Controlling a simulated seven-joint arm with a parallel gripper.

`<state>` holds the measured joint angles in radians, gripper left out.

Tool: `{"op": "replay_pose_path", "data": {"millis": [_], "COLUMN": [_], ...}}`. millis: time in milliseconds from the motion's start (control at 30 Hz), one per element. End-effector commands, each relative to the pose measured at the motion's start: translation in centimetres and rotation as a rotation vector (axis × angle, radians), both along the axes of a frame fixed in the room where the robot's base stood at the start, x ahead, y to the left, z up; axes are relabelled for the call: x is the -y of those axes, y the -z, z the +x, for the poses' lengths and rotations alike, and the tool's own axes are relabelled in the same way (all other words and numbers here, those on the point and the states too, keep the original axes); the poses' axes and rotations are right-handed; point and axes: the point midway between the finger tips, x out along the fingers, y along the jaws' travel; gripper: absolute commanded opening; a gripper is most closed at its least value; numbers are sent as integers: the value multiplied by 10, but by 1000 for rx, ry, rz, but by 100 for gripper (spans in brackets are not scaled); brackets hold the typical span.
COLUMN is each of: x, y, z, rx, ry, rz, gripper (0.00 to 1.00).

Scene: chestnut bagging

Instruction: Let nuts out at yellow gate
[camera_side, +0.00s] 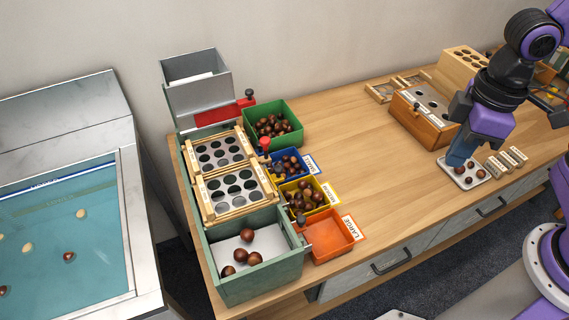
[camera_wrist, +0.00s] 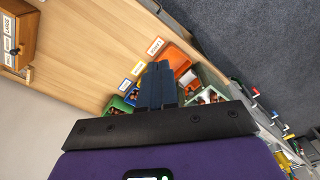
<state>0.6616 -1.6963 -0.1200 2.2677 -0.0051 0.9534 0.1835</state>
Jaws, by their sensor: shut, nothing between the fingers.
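The sorter stands at the left of the table in the side view, with two slatted trays of round holes, the upper one (camera_side: 222,151) and the lower one (camera_side: 238,190). A yellow bin (camera_side: 325,187) holding several chestnuts sits beside it. A small yellow part with a dark knob (camera_side: 278,168) shows at the sorter's edge near the yellow bin; I cannot tell whether that gate is open. My gripper (camera_side: 457,160) is far to the right, its blue fingers shut and empty, over a small nut plate. In the wrist view the fingers (camera_wrist: 158,84) are together.
A blue bin (camera_side: 301,169) and green bin (camera_side: 298,125) hold chestnuts; the orange bin (camera_side: 330,236) is empty. The green end box (camera_side: 262,276) holds several chestnuts. A wooden box (camera_side: 421,116) stands near my gripper. The table between the bins and my gripper is clear.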

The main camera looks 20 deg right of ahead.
Motion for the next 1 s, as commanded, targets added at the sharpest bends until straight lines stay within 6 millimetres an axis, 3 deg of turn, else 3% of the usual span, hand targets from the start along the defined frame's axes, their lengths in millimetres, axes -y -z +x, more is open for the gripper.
{"op": "replay_pose_path", "data": {"millis": [200,600,800,1000], "x": [-69,-175,-205,-214], "y": [-8,-1,7,11], "z": [63,168,201,212], "rx": [3,11,15,15], "ry": [230,654,803,857], "rz": [8,30,41,44], "gripper": [0,0,0,0]}}
